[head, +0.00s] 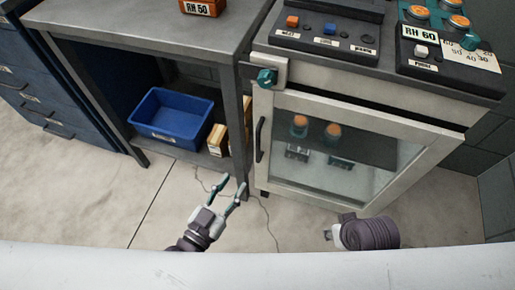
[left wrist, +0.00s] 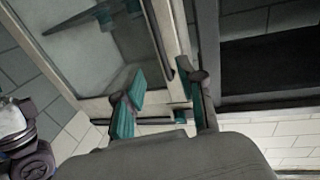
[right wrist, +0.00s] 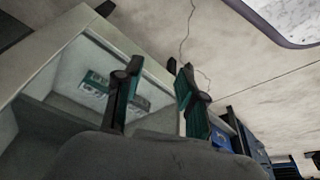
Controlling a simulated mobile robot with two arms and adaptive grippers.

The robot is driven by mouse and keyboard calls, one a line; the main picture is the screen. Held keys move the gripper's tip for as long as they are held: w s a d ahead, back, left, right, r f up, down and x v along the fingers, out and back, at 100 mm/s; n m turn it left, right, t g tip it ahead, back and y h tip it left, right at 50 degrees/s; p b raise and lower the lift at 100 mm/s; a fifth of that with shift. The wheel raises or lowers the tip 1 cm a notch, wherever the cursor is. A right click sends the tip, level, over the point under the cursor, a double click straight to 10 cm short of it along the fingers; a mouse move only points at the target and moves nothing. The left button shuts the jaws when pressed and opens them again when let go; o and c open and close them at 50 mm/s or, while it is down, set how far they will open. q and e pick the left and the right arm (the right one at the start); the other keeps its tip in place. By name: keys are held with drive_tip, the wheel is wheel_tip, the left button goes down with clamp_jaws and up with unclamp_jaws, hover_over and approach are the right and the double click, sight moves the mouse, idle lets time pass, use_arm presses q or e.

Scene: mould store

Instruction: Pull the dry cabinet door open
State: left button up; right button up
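The dry cabinet (head: 265,110) stands at the right of the head view. Its pale-framed glass door (head: 340,180) has a black upright handle (head: 260,140) on its left side. A dark strip shows above the door's top edge; I cannot tell whether the door is ajar. My left gripper (head: 232,184) is open and empty, below and left of the handle. In the left wrist view, its spread fingers (left wrist: 163,95) face the door frame. My right gripper (head: 329,235) is in front of the door's lower part. Its fingers (right wrist: 161,68) are apart and empty in the right wrist view.
A teal knob (head: 267,76) sits above the handle. Control panels (head: 325,30) lie on the cabinet top. A grey bench (head: 150,25) stands left, with a blue bin (head: 172,116) on its lower shelf. The floor (head: 160,205) before them is open, with a thin cable.

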sight(257, 149)
use_arm(q)
drive_tip(key=b+x, duration=0.1)
drive_tip(key=x, duration=0.7)
drive_tip(key=shift+w, duration=0.15)
drive_tip(key=x, duration=0.4)
drive_tip(key=shift+f+b, duration=0.1)
drive_tip(key=shift+b, duration=0.25)
drive_tip(key=shift+w+d, duration=0.35)
drive_tip(key=shift+w, duration=0.1)
use_arm(e)
drive_tip(key=shift+v, duration=1.9)
use_arm(q)
clamp_jaws()
